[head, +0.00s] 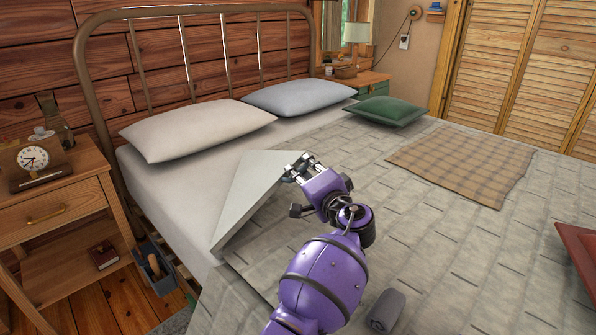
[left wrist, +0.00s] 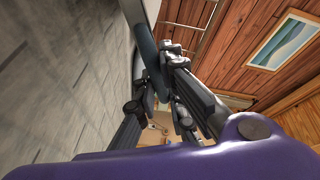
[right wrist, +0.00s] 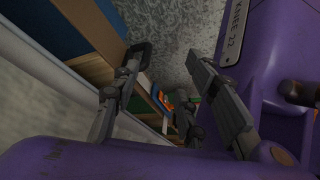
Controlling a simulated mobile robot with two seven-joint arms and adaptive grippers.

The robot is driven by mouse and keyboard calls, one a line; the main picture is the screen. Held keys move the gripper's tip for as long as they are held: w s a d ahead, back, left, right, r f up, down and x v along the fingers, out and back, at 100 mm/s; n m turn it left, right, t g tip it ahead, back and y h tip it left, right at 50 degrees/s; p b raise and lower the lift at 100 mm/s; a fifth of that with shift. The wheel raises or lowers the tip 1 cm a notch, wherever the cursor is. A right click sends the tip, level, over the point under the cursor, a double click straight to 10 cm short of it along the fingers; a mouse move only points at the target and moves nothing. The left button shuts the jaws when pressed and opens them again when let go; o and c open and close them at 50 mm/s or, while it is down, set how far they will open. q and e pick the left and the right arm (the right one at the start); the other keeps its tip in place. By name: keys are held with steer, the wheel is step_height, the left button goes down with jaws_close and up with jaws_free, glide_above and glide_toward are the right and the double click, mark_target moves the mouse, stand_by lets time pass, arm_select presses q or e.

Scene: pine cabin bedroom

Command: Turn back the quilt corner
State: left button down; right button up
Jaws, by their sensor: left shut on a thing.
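The grey patterned quilt (head: 460,240) covers most of the bed. Its near-left corner is lifted and folded over as a pale, smooth triangular flap (head: 255,185), with white sheet bare to its left. My left gripper (head: 298,166) is shut on the tip of this flap, above the quilt. In the left wrist view, the fingers (left wrist: 160,75) close around the edge of the cloth. My right gripper is outside the head view. In the right wrist view its fingers (right wrist: 165,80) are apart with nothing between them.
A white pillow (head: 198,130) and a blue-grey pillow (head: 298,95) lie by the metal headboard. A green cushion (head: 385,110), a tan plaid blanket (head: 465,163) and a small grey roll (head: 385,310) lie on the quilt. A nightstand with a clock (head: 33,160) stands left; a red tray (head: 578,250) is at right.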

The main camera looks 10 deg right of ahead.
arm_select(q)
steer(key=shift+a, duration=0.1)
arm_select(e)
steer(key=shift+w, duration=0.15)
arm_select(q)
steer(key=c, duration=1.8)
jaws_free()
arm_select(e)
steer(key=shift+w, duration=0.15)
arm_select(q)
steer(key=v, duration=1.2)
